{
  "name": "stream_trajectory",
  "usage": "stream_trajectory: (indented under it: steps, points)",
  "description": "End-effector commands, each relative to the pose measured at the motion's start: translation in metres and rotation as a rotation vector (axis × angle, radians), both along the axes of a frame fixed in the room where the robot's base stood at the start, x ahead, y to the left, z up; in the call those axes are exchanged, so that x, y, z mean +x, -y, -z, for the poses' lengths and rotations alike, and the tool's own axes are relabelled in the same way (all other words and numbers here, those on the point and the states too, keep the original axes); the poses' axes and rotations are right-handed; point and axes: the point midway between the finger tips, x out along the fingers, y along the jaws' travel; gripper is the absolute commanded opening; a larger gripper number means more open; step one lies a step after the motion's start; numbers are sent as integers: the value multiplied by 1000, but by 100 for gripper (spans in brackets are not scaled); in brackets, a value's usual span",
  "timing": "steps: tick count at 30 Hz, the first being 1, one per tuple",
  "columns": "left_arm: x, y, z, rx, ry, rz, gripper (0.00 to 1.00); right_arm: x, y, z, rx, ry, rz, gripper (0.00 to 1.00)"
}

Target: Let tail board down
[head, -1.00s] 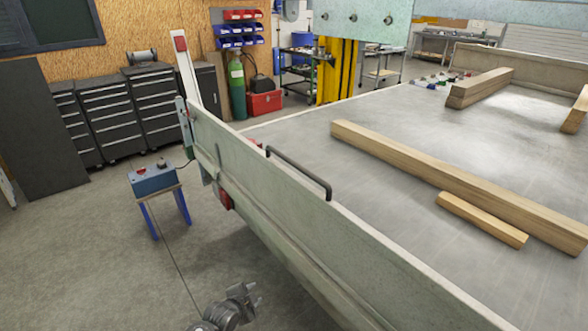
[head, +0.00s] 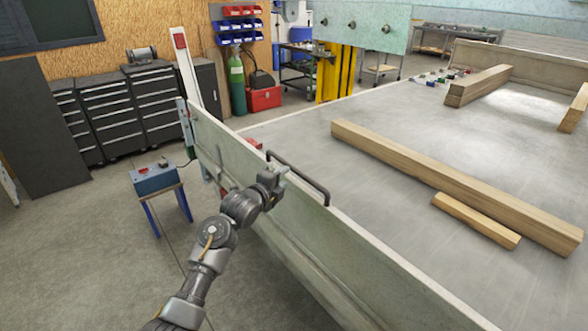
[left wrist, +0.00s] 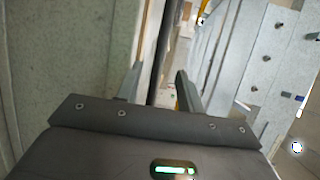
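The tail board (head: 350,250) is a pale grey-green panel standing upright along the near edge of the trailer bed. A dark bar handle (head: 308,180) is fixed along its top, and it also shows in the left wrist view (left wrist: 156,55). My left gripper (head: 275,177) is at the board's outer side, by the left part of the handle. In the left wrist view its fingers (left wrist: 158,88) are apart, with the dark bar showing between them. I cannot tell whether they touch it. My right gripper is not in view.
Wooden beams (head: 455,185) lie on the flat bed (head: 400,125). A white post (head: 186,70) stands at the board's left end, near a latch (head: 185,118). A blue box on a stool (head: 153,179) stands on the floor at left. Open floor lies in front of the board.

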Motion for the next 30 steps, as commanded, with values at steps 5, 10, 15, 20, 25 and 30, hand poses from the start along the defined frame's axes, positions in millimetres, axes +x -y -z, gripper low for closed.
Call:
stream_trajectory:
  steps: [5, 10, 15, 20, 25, 30]
  points:
    - [26, 17, 4, -2, -3, 1, 38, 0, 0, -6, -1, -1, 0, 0]
    - [46, 28, 9, -2, -4, 0, 38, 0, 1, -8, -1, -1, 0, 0]
    - [59, 36, 13, -2, -3, 0, 38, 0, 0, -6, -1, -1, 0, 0]
    - [66, 40, 14, -1, -2, 1, 38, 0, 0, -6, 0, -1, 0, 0]
    - [68, 41, 15, -2, 0, 0, 38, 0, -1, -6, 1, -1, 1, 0]
    - [68, 41, 15, -2, 0, 0, 38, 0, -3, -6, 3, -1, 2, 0]
